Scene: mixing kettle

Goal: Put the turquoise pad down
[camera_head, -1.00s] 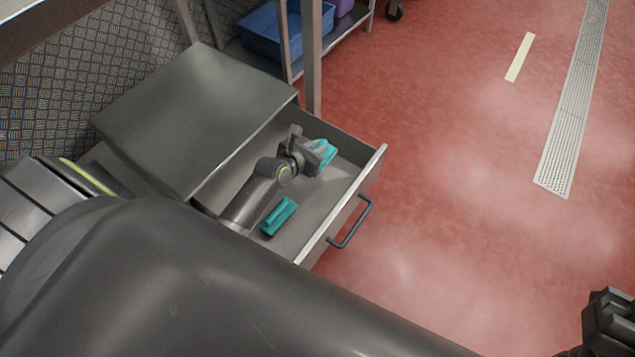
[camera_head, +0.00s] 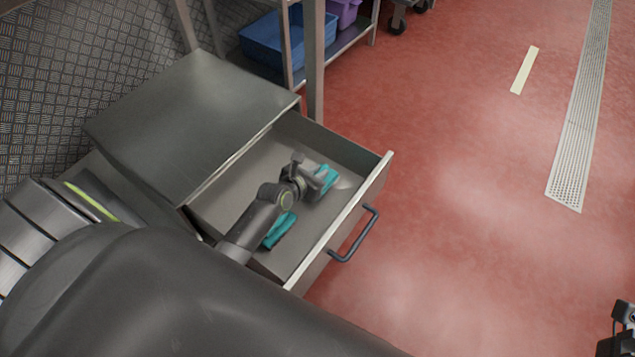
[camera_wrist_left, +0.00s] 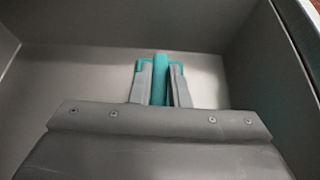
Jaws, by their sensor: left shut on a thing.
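A turquoise pad (camera_head: 328,176) is in the open drawer (camera_head: 345,150), toward its far right end. My left gripper (camera_head: 318,180) reaches down into the drawer and is shut on this pad. In the left wrist view the pad's upright ridge (camera_wrist_left: 160,80) sits between the two fingers, with its flat part showing behind them. I cannot tell whether the pad touches the drawer floor. A second turquoise pad (camera_head: 279,230) lies on the drawer floor beside my left arm, partly hidden by it. My right gripper (camera_head: 622,330) shows only in part at the lower right edge.
The drawer's front has a dark handle (camera_head: 356,236). The steel cabinet top (camera_head: 190,120) covers the drawer's back. A steel post (camera_head: 314,60) stands just behind. A blue bin (camera_head: 272,38) sits on a shelf at the back. Red floor (camera_head: 460,180) is clear on the right.

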